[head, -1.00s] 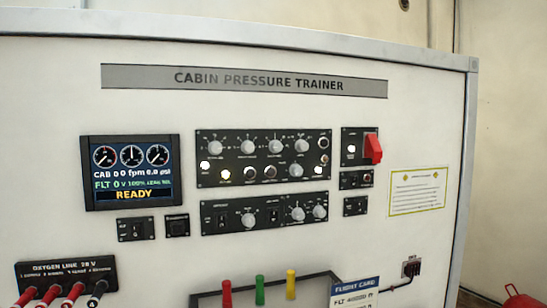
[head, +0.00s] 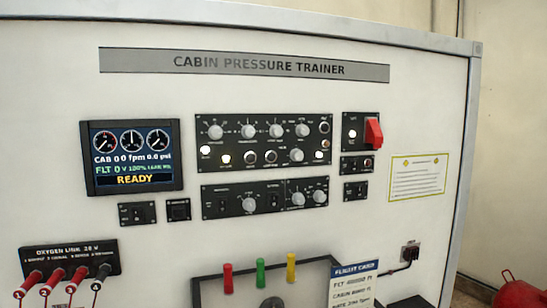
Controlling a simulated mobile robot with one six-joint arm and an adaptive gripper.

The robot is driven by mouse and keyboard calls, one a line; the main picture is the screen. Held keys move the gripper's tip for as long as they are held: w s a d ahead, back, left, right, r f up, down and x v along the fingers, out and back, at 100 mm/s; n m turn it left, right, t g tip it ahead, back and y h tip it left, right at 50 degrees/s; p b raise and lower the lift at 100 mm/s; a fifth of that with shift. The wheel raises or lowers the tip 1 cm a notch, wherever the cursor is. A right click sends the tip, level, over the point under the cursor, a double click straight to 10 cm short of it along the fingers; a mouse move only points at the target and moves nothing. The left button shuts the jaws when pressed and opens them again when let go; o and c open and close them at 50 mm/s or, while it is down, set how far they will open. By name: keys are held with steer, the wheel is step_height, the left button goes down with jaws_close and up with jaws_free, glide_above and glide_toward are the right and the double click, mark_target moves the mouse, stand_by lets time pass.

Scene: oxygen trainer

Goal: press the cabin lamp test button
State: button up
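The white trainer board headed "CABIN PRESSURE TRAINER" (head: 430,120) fills the head view. A black upper control panel (head: 263,142) holds several knobs, round buttons and lit white lamps. Its small labels are too blurred to read, so I cannot tell which control is the lamp test button. Two small black modules (head: 137,213) and (head: 178,209) sit below the display (head: 132,158), which reads "READY". A small module with a round button (head: 357,165) sits below the red guarded switch (head: 373,133). My gripper is not in view.
A lower knob panel (head: 264,198) sits under the upper one. Red, green (head: 260,272) and yellow handles stand out below it. Oxygen line plugs (head: 66,280) project at lower left. A flight card (head: 354,284) is at lower right, and a red object (head: 520,292) stands beyond the board.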

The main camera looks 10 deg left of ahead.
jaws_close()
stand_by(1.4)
